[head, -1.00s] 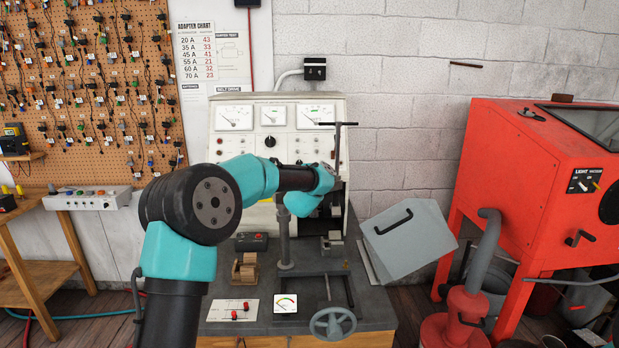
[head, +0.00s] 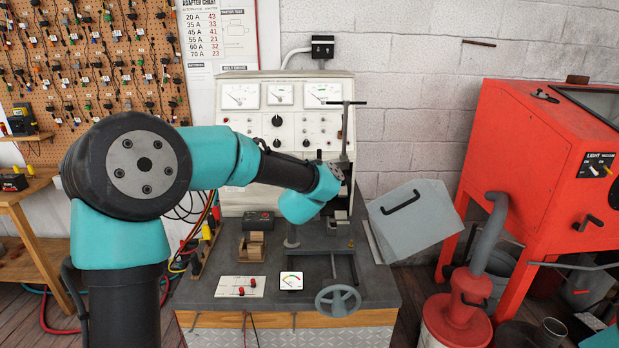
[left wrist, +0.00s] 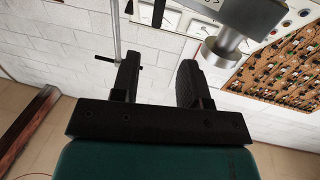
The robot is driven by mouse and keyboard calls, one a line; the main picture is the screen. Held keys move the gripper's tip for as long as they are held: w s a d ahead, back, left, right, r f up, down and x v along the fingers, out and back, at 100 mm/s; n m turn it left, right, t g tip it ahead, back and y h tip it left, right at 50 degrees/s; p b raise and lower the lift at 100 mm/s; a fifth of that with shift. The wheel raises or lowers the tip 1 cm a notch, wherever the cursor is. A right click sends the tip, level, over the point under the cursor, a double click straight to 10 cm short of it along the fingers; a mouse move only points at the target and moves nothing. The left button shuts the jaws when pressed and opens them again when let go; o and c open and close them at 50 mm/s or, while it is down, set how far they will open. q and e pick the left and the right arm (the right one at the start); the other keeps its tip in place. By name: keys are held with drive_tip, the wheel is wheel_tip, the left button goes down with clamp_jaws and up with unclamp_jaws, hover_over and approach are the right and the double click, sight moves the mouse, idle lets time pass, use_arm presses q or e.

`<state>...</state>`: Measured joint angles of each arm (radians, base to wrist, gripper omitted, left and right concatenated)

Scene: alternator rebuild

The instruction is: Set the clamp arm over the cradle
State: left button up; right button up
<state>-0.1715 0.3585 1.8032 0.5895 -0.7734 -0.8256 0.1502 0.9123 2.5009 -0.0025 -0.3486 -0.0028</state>
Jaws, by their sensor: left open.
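A grey upright screw with a black T-bar (head: 347,103) stands before the test panel; I take it as part of the clamp arm, whose rest is hidden behind my left arm. Grey metal blocks (head: 338,222), likely the cradle, sit on the bench behind the handwheel. My left gripper's fingers are hidden in the head view. In the left wrist view my left gripper (left wrist: 158,76) is open and empty. A grey metal piece with a round foot (left wrist: 222,48) is close by at upper right, apart from the fingers. My right gripper is not in view.
A handwheel (head: 338,300) projects at the bench front. A wooden block (head: 253,246) and a small gauge (head: 291,281) are on the bench. A grey box with a handle (head: 411,220) stands right of it, then a red cabinet (head: 530,150).

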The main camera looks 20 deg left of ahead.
use_arm(q)
drive_tip(key=shift+v, duration=2.35)
drive_tip(key=shift+a, duration=0.1)
drive_tip(key=s+a+f+n+g+h, duration=0.1)
drive_tip(key=s+f+n+g, duration=0.15)
drive_tip(key=f, duration=0.35)
drive_tip(key=s+a+f+n+g, duration=0.1)
drive_tip(key=s+a+f+n, duration=0.1)
drive_tip(key=s+f, duration=0.35)
drive_tip(key=s+a+f+n+g+h, duration=0.1)
drive_tip(key=s+f+n, duration=0.1)
drive_tip(key=f, duration=0.6)
drive_tip(key=s+d+f+m+g+h, duration=0.2)
drive_tip(key=s+d+f+g, duration=0.15)
drive_tip(key=f, duration=0.75)
drive_tip(key=s+d+f+m+g+h, duration=0.25)
drive_tip(key=s+f, duration=0.25)
drive_tip(key=f, duration=0.6)
drive_tip(key=s+d+f+m+g+h, duration=0.1)
drive_tip(key=s+d+f+g, duration=0.1)
drive_tip(key=s+f, duration=0.3)
drive_tip(key=s+d+f+m+g, duration=0.2)
drive_tip(key=s+f+g, duration=0.2)
drive_tip(key=s+f, duration=0.2)
drive_tip(key=shift+s+d+f+h, duration=0.25)
drive_tip(key=shift+s+d+h, duration=0.1)
drive_tip(key=shift+s, duration=0.15)
